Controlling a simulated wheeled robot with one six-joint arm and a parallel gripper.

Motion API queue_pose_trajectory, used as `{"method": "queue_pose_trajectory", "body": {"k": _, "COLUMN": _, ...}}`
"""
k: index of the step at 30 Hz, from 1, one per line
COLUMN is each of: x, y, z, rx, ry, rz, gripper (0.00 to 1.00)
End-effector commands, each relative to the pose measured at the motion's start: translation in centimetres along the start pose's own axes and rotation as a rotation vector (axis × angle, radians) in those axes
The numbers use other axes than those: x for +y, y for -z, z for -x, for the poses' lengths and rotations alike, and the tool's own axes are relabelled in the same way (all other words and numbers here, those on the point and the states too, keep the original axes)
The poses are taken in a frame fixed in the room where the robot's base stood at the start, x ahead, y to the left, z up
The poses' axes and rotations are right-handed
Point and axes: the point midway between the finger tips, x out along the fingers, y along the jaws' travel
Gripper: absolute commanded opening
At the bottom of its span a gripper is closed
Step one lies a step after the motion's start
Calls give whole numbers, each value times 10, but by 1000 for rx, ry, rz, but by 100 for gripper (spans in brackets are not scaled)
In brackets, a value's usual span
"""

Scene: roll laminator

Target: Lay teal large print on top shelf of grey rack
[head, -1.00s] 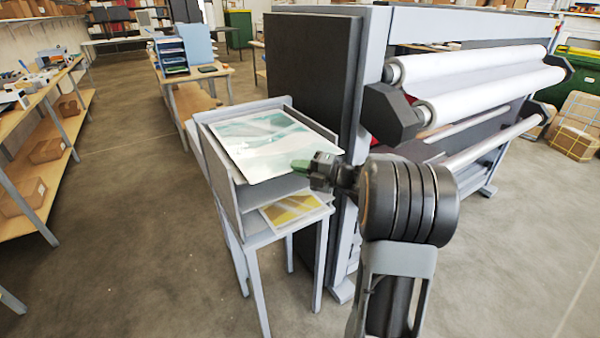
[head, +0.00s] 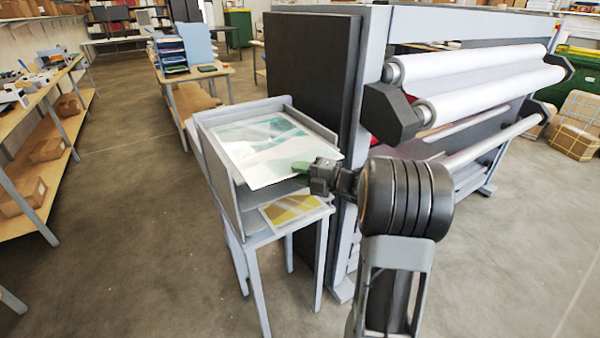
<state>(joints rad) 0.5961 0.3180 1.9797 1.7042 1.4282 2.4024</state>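The teal large print (head: 262,150), a pale sheet with teal and white wave shapes, is at the top shelf of the grey rack (head: 228,205). It covers most of that shelf, and its near edge sticks out past the rack's front. Whether it rests flat on the shelf or sits slightly above it, I cannot tell. My gripper (head: 302,166), with green fingertips, is at the print's near right edge and appears shut on it. The gap between the fingers is not clearly visible.
A yellow print (head: 292,208) lies on the lower shelf of the rack. The laminator (head: 470,85), with its dark side panel (head: 308,90) and white rolls, stands close to the right. Open floor (head: 120,220) lies left of the rack, before a wooden shelf bench (head: 30,155).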

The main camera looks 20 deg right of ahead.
Motion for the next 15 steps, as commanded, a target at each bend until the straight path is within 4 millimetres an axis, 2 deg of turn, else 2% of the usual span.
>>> {"method": "queue_pose_trajectory", "body": {"k": 5, "x": 3, "y": 0, "z": 0, "rx": 0, "ry": 0, "rz": 2, "gripper": 28}}
{"method": "queue_pose_trajectory", "body": {"k": 7, "x": 2, "y": -1, "z": 7, "rx": -3, "ry": 1, "rz": 1, "gripper": 28}}
{"method": "queue_pose_trajectory", "body": {"k": 15, "x": 2, "y": -1, "z": 57, "rx": -5, "ry": -1, "rz": 0, "gripper": 28}}
